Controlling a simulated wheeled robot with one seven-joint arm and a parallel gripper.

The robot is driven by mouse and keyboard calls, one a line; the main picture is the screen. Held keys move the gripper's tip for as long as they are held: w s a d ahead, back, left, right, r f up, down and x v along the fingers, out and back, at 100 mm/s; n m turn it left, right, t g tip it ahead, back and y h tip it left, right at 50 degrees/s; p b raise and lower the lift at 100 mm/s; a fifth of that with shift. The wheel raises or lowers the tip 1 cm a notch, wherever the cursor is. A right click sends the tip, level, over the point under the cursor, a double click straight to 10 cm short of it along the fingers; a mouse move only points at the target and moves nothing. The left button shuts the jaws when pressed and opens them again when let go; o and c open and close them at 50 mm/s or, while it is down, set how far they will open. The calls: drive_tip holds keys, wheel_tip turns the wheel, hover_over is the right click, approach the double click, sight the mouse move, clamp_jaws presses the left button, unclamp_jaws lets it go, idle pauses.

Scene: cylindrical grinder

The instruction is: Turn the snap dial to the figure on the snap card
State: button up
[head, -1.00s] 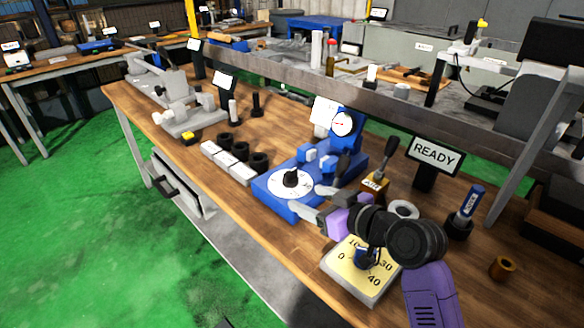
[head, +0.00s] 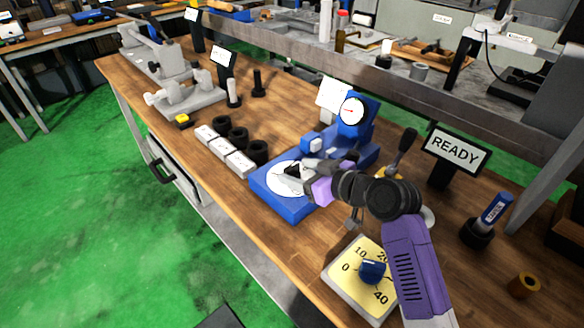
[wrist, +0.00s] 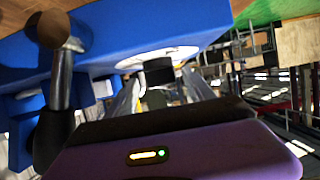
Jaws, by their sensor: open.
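The blue snap gauge stand (head: 270,194) sits on the wooden bench, with a white dial face (head: 280,185) and a black pointer knob (head: 291,170). In the wrist view the dark knob (wrist: 158,71) shows between the two fingers. My gripper (head: 306,171) is open at the knob, one finger on each side; whether they touch it I cannot tell. My gripper hides the right part of the dial face. A white card (head: 334,95) stands behind the round gauge (head: 353,111); its writing is too small to read.
A yellow plate with figures (head: 350,287) and a blue knob (head: 373,270) lies in front, below my arm. A black-handled lever (head: 405,142) and a READY sign (head: 455,150) stand to the right. White blocks (head: 222,148) and black rings (head: 238,137) lie left.

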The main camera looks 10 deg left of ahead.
drive_tip(key=shift+x, duration=1.5)
drive_tip(key=shift+c, duration=0.2)
drive_tip(key=c, duration=1.3)
drive_tip(key=shift+r, duration=0.1)
drive_tip(key=shift+s+p, duration=0.1)
drive_tip(key=shift+p, duration=0.35)
